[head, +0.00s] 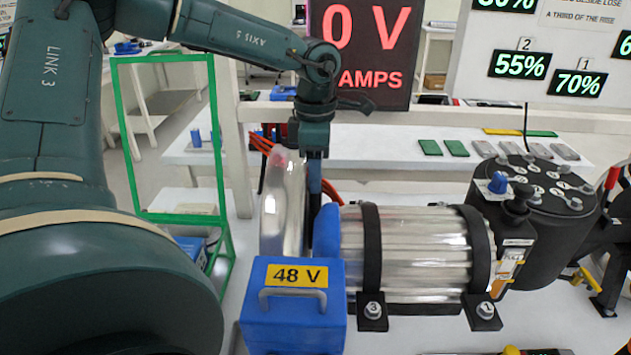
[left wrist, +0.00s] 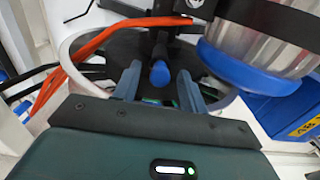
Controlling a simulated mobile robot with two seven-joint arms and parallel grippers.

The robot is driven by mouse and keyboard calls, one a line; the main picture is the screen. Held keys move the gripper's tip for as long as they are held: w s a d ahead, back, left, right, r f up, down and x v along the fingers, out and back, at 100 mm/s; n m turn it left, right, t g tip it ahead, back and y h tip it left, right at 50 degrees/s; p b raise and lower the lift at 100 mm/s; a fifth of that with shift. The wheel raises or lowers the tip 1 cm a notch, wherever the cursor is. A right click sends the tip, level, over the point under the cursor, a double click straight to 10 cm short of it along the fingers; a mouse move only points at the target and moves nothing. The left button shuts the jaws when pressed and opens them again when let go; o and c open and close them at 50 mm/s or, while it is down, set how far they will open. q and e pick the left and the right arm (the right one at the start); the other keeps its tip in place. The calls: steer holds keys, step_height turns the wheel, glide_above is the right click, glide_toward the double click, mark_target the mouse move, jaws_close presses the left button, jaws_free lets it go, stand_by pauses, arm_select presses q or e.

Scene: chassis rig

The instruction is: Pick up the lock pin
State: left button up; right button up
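A blue rounded knob (left wrist: 160,74), which looks like the head of the lock pin, shows in the left wrist view in front of a dark disc inside a silver ring. My left gripper (left wrist: 158,88) is open, with one finger on each side of the knob. I cannot tell whether the fingers touch it. In the head view my left gripper (head: 314,160) points down beside the silver ring (head: 283,205), left of the ribbed silver cylinder (head: 405,250). The knob is not clear there. My right gripper is not in view.
A blue 48 V box (head: 293,325) stands in front of the ring. Orange cables (left wrist: 85,50) run close to the left gripper. A black drum (head: 535,215) with a blue knob (head: 497,183) on top stands at right. A green frame (head: 215,140) stands at left.

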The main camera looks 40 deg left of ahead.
arm_select(q)
jaws_close()
steer(key=shift+r, duration=0.15)
